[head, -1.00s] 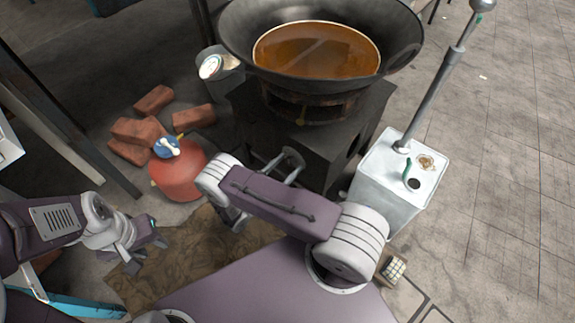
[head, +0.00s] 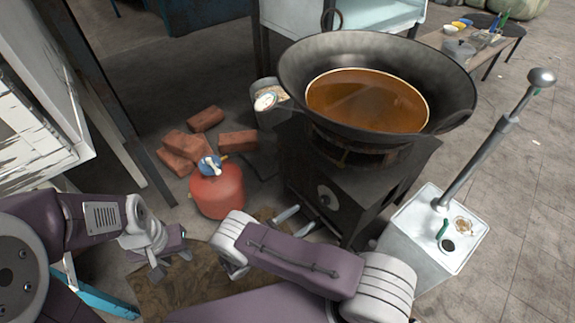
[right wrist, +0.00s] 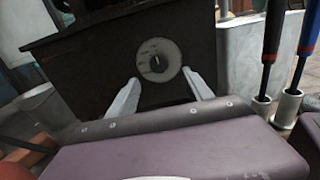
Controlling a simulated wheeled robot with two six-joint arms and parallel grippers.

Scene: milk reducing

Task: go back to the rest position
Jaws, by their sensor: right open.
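My right gripper (head: 298,220) is low in front of the black stove (head: 345,200), partly hidden behind my own forearm in the head view. In the right wrist view its two pale fingers (right wrist: 160,80) are spread apart and empty. The stove's round knob (head: 327,197) is just beyond them; in that view the knob (right wrist: 158,60) sits between and above the fingertips. I cannot tell whether the fingers touch the stove. My left gripper (head: 172,266) hangs at the lower left above a brown mat (head: 190,290), its fingers apart with nothing between them.
A wok (head: 370,70) of brown liquid sits on the stove, with a small can (head: 268,97) at its left. A red gas bottle (head: 217,190) and several bricks (head: 190,145) lie left. A white canister (head: 430,235) with an upright rod stands right. Clear paving is further right.

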